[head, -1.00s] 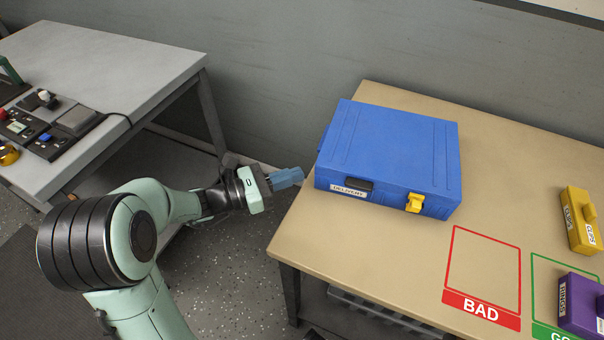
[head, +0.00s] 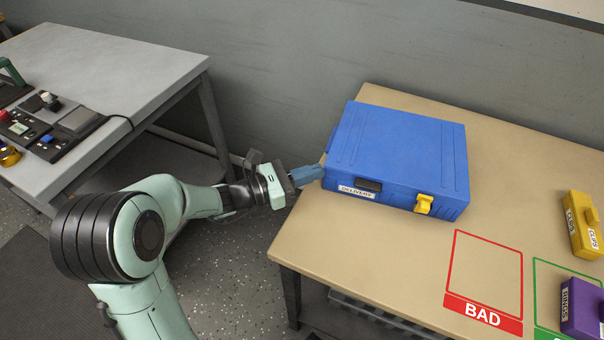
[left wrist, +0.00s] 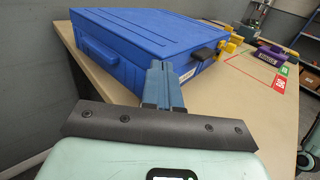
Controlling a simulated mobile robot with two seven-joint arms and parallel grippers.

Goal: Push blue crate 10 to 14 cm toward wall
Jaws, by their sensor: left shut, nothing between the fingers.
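The blue crate (head: 400,150), closed, with a dark handle, a yellow latch and a "DELIVERY" label on its front, lies on the tan table (head: 345,245) near its left end. It also fills the upper left of the left wrist view (left wrist: 150,45). My left gripper (head: 318,172) is shut and empty, its blue fingers at the crate's front left corner. In the left wrist view its fingertips (left wrist: 160,68) overlap the crate's near corner; they look to be touching it.
The grey wall (head: 300,60) runs behind the table. Red and green marked areas, the red one labelled "BAD" (head: 484,275), lie at the table's front right. A yellow box (head: 582,225) and a purple box (head: 583,307) stand at right. A grey bench (head: 110,80) is at left.

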